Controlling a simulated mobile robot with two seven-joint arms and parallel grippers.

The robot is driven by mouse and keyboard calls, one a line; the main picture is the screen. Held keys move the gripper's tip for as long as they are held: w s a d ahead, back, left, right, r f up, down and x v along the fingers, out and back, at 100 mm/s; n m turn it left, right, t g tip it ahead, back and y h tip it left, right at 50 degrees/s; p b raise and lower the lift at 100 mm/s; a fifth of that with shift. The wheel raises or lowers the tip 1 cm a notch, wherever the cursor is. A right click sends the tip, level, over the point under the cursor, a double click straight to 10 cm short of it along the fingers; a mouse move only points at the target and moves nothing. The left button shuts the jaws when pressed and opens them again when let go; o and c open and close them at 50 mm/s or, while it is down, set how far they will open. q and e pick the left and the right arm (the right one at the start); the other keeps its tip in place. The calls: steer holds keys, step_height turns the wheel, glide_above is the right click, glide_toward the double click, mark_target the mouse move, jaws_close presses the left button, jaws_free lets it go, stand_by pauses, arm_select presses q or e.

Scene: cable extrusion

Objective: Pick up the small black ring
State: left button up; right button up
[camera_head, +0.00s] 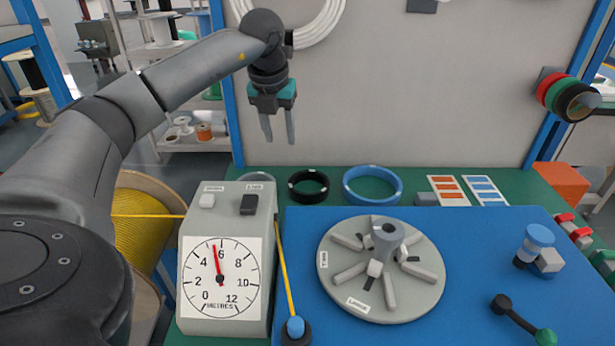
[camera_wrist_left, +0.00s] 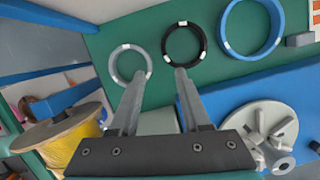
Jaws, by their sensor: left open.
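The small black ring (camera_head: 308,186) lies flat on the green bench top behind the blue mat, with light marks on its band. The black ring (camera_wrist_left: 184,44) also shows in the left wrist view, beyond the fingertips. My left gripper (camera_head: 279,139) hangs in the air above and a little left of the ring, fingers pointing down. In the left wrist view the left gripper (camera_wrist_left: 155,75) has its two grey fingers apart with nothing between them. The fingers do not touch the ring. My right gripper is not in view.
A grey ring (camera_wrist_left: 131,64) lies left of the black one and a larger blue ring (camera_head: 372,185) lies right. The grey metre gauge box (camera_head: 226,260) stands in front at left. A round grey disc (camera_head: 425,298) sits on the blue mat (camera_head: 480,225). A wall panel (camera_head: 420,90) rises behind.

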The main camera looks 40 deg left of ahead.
arm_select(q)
steer(key=f, duration=0.1)
steer(key=b, duration=0.3)
glide_above(290, 180)
steer(key=s, duration=0.2)
steer(key=f, duration=0.7)
steer(key=shift+d+f, duration=0.2)
steer(key=shift+f, duration=0.05)
steer(key=shift+b+x, duration=0.55)
steer(key=shift+x, duration=0.5)
steer(key=x, duration=0.1)
steer(key=b+x, duration=0.1)
steer(key=x, duration=0.1)
steer(key=shift+w+d+f+b, duration=0.1)
steer(key=shift+w+d+b, duration=0.2)
steer(key=shift+b, duration=0.1)
steer(key=shift+a+f, duration=0.1)
steer(key=shift+f, duration=0.35)
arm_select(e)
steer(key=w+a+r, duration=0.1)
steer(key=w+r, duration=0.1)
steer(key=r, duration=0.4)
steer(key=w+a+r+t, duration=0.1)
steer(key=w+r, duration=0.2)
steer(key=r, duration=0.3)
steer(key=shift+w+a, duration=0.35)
arm_select(q)
steer(key=shift+c, duration=0.4)
jaws_close()
